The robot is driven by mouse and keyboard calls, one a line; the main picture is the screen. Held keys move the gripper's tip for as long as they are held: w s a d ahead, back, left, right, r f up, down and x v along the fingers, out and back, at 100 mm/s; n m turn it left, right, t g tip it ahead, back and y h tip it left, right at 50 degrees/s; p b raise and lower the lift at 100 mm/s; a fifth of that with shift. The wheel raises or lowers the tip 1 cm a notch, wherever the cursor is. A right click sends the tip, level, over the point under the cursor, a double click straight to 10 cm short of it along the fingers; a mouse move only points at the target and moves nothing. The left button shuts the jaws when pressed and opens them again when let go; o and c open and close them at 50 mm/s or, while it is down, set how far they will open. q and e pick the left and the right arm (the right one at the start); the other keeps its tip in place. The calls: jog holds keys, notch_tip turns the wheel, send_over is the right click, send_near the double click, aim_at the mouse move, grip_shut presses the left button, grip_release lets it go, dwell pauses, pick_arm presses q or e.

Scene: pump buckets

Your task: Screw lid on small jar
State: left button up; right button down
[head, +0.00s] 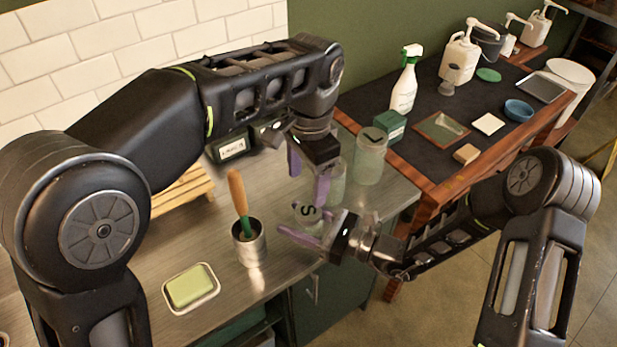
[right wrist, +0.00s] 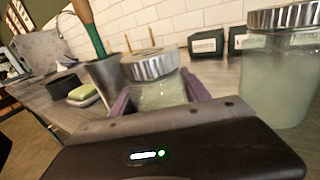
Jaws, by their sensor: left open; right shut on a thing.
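The small jar is clear glass with a ridged metal lid on top, best seen in the right wrist view (right wrist: 158,95). Its lid (right wrist: 150,65) sits over the jar mouth; how tightly it is screwed cannot be told. In the head view the lid (head: 306,212) shows a dark S. My right gripper (head: 299,225) is shut on the small jar, its purple fingers on either side of the glass below the lid. My left gripper (head: 308,178) is open and empty, pointing down just above the lid, with its fingers apart.
Larger jars (head: 370,158) stand just behind, one partly hidden by my left gripper. A metal cup (head: 249,245) with a wooden-handled tool and a soap dish (head: 191,289) are to the left. Dark green boxes (right wrist: 206,43) stand by the tiled wall. The counter's front edge is close.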

aim_at(308, 210)
pick_arm(q)
jog(key=n, duration=0.3)
jog(key=shift+w+a, duration=0.1)
jog(key=n, duration=0.4)
jog(key=shift+d+h, duration=0.25)
jog(key=shift+h, duration=0.05)
jog(key=n, duration=0.2)
jog(key=shift+n, duration=0.3)
jog(key=shift+f, duration=0.1)
jog(key=shift+f, duration=3.95)
jog(key=shift+c, duration=0.6)
